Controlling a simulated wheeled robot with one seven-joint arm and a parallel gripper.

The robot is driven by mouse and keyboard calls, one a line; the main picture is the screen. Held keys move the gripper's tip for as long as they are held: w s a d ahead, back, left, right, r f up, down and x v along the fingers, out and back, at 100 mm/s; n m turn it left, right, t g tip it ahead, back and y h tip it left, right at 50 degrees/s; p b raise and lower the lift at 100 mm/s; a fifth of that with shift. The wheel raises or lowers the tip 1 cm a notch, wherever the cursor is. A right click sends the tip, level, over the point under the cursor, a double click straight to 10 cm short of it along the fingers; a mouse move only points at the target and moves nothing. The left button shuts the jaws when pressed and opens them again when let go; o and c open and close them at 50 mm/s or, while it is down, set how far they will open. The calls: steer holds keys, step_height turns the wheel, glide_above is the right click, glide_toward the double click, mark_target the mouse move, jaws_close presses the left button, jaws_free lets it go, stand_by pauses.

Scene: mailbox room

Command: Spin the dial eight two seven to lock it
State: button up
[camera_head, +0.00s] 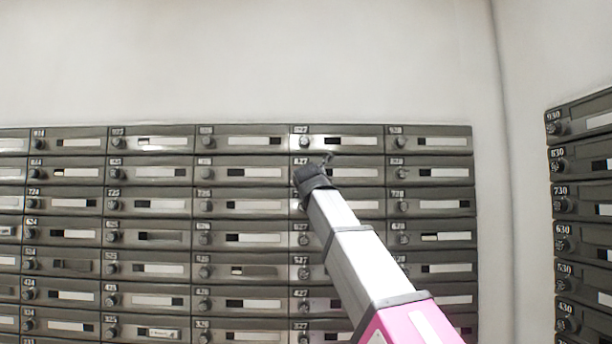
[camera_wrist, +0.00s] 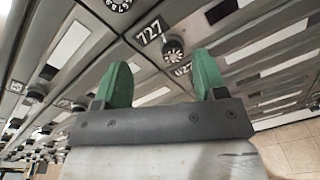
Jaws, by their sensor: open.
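The 827 box belongs to the wall of dark metal mailboxes. Its number label (camera_head: 301,160) shows in the head view in the second row from the top, just above my gripper (camera_head: 327,160), which covers its dial. In the wrist view, part of a numbered dial (camera_wrist: 118,4) is cut off at the top edge, above the 727 label; by its place it is the 827 dial. My gripper (camera_wrist: 162,73) shows two green fingers, spread apart with nothing between them. The dial lies beyond the fingertips; I cannot tell how far.
The 727 dial (camera_wrist: 173,50) shows between the fingers, farther back. Neighbouring boxes, each with a protruding dial, surround the gripper closely. Another mailbox bank (camera_head: 580,200) stands on the right wall. The wall above (camera_head: 240,60) is bare.

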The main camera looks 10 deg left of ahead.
step_height(320, 180, up, 5)
steer(key=s+a+n, duration=0.1)
steer(key=s+n, duration=0.1)
steer(key=x, duration=1)
steer(key=shift+w+a+r+t+y, duration=0.25)
steer(key=shift+w+r+t+y, duration=0.1)
steer(key=shift+r+y, duration=0.1)
steer(key=c, duration=0.9)
